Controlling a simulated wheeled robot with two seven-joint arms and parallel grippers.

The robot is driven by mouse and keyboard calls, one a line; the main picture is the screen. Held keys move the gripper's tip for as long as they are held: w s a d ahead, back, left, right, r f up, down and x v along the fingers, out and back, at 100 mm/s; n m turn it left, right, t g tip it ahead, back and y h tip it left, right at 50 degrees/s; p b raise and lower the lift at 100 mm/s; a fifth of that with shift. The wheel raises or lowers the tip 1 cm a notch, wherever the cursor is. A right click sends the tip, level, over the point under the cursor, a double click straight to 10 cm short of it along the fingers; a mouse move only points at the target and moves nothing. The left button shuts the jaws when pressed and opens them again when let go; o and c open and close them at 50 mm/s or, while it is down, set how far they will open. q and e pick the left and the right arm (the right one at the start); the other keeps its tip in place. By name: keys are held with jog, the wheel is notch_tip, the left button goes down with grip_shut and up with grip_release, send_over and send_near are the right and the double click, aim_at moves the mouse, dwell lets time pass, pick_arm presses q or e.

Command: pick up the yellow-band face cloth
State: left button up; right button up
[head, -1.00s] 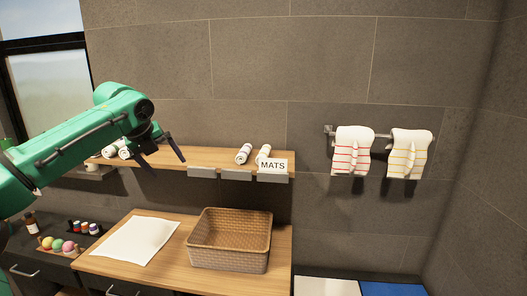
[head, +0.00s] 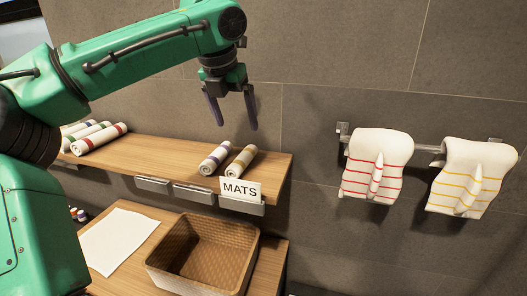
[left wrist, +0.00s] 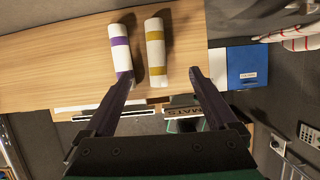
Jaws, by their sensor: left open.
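A rolled white cloth with a yellow band (head: 241,161) lies on the wooden wall shelf, behind the MATS sign. It also shows in the left wrist view (left wrist: 155,48). A roll with a purple band (head: 214,158) lies close on its left. My left gripper (head: 235,124) is open and empty, fingers pointing down, above these two rolls in the head view. In the left wrist view, the yellow-band roll's near end shows between the fingertips (left wrist: 165,72), apart from them. My right gripper is not in view.
The MATS sign (head: 240,190) stands at the shelf's front edge. More rolls (head: 98,138) lie at the shelf's left. A wicker basket (head: 245,238) sits below. Red-striped (head: 378,150) and yellow-striped towels (head: 474,160) hang on a wall rail at right.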

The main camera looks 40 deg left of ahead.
pick_arm(q)
send_over(241, 156)
jog(key=s, duration=0.3)
jog(key=f, duration=0.6)
jog(key=shift+s+d, duration=0.15)
jog(key=shift+d, duration=0.2)
jog(key=x, duration=0.2)
jog(key=w+p+x, duration=0.1)
jog(key=x, duration=0.2)
jog(key=p+x, duration=0.1)
jog(key=x, duration=0.1)
jog(key=shift+w, duration=0.35)
jog(key=shift+s, duration=0.3)
jog(key=shift+c, duration=1.2)
jog(key=c, duration=1.2)
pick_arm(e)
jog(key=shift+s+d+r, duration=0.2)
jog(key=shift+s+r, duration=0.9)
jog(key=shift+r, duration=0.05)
